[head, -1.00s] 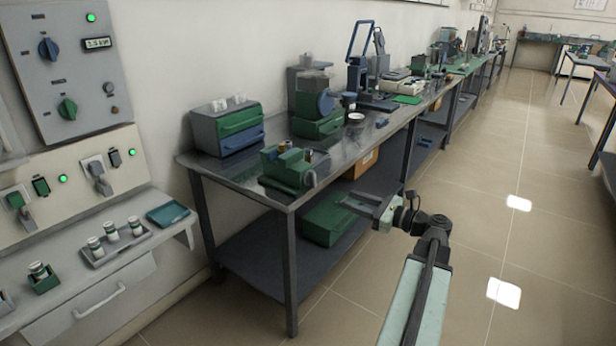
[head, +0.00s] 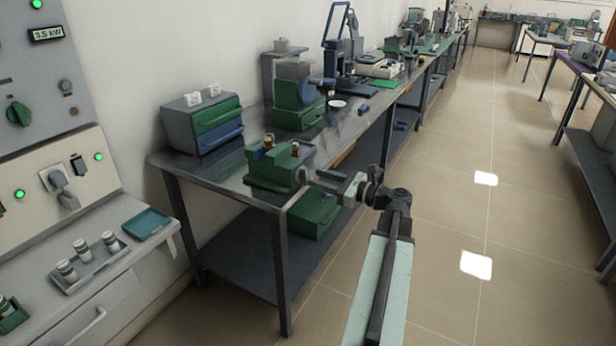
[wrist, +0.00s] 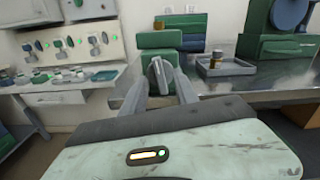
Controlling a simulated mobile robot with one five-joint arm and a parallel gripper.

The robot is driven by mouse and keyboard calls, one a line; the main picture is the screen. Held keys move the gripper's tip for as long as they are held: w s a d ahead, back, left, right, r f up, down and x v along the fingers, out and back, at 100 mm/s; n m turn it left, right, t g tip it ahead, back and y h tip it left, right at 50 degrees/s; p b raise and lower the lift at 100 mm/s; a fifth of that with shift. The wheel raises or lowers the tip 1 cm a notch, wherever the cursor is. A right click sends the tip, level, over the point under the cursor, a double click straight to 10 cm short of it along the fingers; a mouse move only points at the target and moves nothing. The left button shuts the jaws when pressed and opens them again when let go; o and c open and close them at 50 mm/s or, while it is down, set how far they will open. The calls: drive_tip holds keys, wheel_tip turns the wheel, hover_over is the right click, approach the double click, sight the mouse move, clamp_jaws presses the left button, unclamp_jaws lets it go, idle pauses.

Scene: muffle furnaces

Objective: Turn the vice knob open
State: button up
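The green vice (head: 272,172) stands on the near corner of the metal bench. Its grey knob (head: 301,174) faces my arm. In the wrist view the vice (wrist: 160,41) is straight ahead, and the grey knob (wrist: 158,76) shows in front of it as an upright, slightly tilted bar. My gripper (head: 312,179) is at the knob, level with it. In the wrist view my gripper (wrist: 161,82) has its two fingers apart, one on each side of the knob. A gap seems to show beside the knob; contact cannot be told.
A small tray (wrist: 228,68) with a brown bottle is right of the vice. A drawer unit (head: 203,123) and a green-based machine (head: 297,98) stand behind. The bench (head: 222,177) has a shelf with a green box (head: 313,216). Floor to the right is clear.

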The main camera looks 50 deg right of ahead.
sight(306, 176)
drive_tip(key=x, duration=0.3)
drive_tip(key=shift+w, duration=0.15)
clamp_jaws()
drive_tip(key=shift+w+a, duration=0.15)
drive_tip(key=shift+a, duration=0.15)
drive_tip(key=shift+d, duration=0.2)
drive_tip(key=shift+s+n, duration=0.2)
drive_tip(key=shift+n, duration=0.1)
